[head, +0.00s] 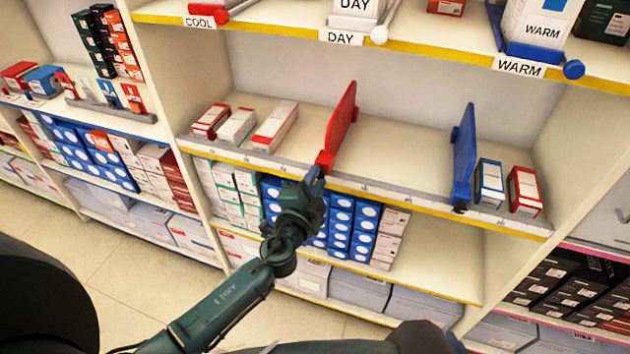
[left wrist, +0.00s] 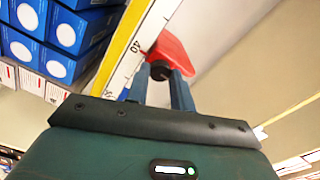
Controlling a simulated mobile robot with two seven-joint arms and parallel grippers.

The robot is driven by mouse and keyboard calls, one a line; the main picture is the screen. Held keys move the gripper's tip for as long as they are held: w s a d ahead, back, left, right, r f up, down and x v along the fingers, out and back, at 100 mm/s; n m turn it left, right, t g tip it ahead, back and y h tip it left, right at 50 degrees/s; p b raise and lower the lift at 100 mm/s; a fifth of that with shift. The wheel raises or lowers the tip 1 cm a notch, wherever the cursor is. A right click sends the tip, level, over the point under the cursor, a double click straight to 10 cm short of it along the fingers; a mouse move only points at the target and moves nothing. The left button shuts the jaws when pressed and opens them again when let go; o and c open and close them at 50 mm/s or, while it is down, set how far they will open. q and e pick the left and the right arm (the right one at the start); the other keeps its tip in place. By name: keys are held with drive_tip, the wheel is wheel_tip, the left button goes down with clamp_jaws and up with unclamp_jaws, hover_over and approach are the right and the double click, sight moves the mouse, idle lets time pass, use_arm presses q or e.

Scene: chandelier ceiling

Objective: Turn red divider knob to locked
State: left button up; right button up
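The red divider (head: 343,118) stands upright on the middle shelf, its front end at the rail. Its dark round knob (left wrist: 158,70) shows in the left wrist view, below the red front end (left wrist: 172,50). My left gripper (head: 315,180) reaches up to this front end from below. In the left wrist view its two fingers (left wrist: 160,85) stand apart, one on each side of the knob. I cannot tell whether they press on it. In the head view the gripper hides the knob. Any lock marking is too small to read. My right gripper is not in view.
A blue divider (head: 464,155) stands farther right, with small boxes (head: 489,183) beside it. Several boxes (head: 237,127) lie left of the red divider. The shelf between the dividers is bare. The grey shelf rail (head: 400,192) runs along the front, with stacked boxes (head: 340,225) below.

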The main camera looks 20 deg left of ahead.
use_arm(q)
drive_tip(key=c, duration=0.4)
drive_tip(key=shift+c, duration=0.2)
drive_tip(key=m+p, duration=0.2)
drive_tip(key=m, duration=1.5)
drive_tip(key=shift+m, duration=0.3)
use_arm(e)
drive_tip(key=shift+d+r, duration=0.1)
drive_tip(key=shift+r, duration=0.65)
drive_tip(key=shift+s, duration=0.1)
use_arm(q)
drive_tip(key=o, duration=1)
